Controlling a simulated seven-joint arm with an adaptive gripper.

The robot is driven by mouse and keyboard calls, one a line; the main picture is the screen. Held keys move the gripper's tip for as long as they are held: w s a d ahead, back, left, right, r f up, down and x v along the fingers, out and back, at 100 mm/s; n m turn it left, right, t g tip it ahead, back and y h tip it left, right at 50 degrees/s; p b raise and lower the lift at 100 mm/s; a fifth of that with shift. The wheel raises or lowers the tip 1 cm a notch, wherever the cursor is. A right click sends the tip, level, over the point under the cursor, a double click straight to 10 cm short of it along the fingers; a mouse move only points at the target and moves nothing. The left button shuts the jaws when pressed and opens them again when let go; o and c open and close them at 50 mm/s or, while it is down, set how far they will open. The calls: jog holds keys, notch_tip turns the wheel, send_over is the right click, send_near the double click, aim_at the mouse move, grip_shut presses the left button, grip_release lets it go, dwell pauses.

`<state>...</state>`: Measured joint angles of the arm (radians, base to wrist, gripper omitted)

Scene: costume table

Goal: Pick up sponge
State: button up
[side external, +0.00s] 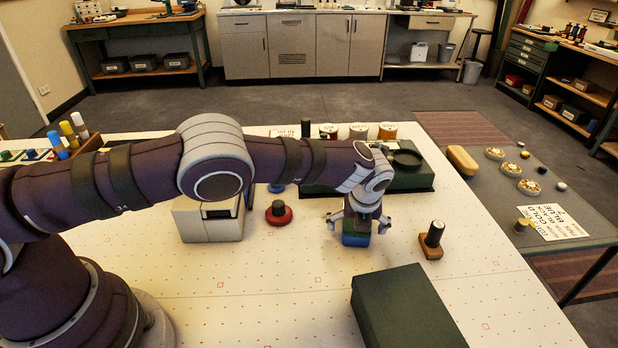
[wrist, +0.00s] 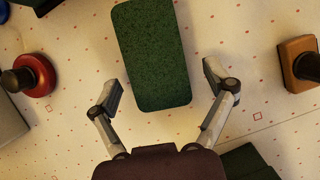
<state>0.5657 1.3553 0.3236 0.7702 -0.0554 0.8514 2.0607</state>
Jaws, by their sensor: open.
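The sponge (wrist: 152,50) has a dark green, rough top in the wrist view. In the side view the sponge (side external: 355,240) shows a blue lower body and lies on the white dotted table under my gripper. My gripper (side external: 358,223) points down over it and is open. In the wrist view the fingers of my gripper (wrist: 164,84) are spread to either side of the sponge's near end, with gaps on both sides.
A red-based stamp (side external: 279,214) and a white device (side external: 208,222) stand left. A stamp on a wooden block (side external: 432,238) stands right. A dark green box (side external: 405,312) is in front right. A green case (side external: 412,182) lies behind. The table's front middle is clear.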

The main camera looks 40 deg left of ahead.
jog(key=c, duration=0.8)
